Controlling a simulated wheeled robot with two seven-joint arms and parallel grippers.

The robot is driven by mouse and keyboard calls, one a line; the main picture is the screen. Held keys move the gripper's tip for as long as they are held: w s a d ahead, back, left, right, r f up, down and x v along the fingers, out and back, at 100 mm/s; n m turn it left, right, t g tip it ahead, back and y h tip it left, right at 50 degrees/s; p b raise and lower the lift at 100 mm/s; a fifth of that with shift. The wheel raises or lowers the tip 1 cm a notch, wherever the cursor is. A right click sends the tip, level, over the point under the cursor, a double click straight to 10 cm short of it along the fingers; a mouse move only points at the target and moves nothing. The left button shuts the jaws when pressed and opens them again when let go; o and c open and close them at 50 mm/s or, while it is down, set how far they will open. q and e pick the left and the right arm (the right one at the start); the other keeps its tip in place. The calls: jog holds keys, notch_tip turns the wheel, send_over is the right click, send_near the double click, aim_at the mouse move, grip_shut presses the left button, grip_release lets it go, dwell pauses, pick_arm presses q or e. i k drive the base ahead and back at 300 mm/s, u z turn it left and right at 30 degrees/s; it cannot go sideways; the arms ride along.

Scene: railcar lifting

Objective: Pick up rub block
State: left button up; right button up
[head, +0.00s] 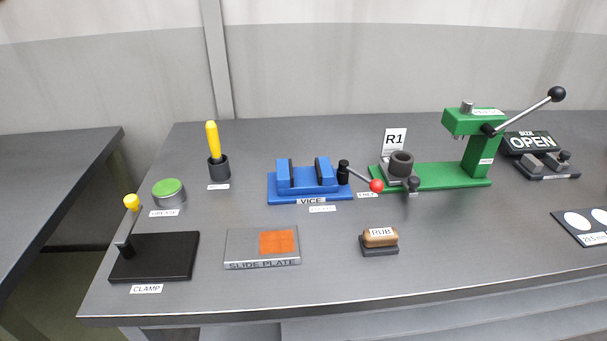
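The rub block (380,238) has a tan-brown top with a white RUB label. It sits on a dark base near the front of the grey bench, right of the slide plate (236,247). The slide plate is a flat grey plate with an orange patch on its upper face. Neither of my grippers is in the head view, and nothing touches the rub block.
The blue vice (310,182) stands behind the rub block, its red-knobbed lever (376,186) reaching right. The green press (478,150) is at the back right. The black clamp base (155,257) is at the front left. Bench (480,250) right of the block is clear.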

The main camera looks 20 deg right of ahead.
aim_at(381, 242)
jog(key=z, duration=0.25)
jog(key=k, duration=0.4)
jog(key=z, duration=0.75)
jog(key=i, duration=0.55)
jog(key=z, duration=0.05)
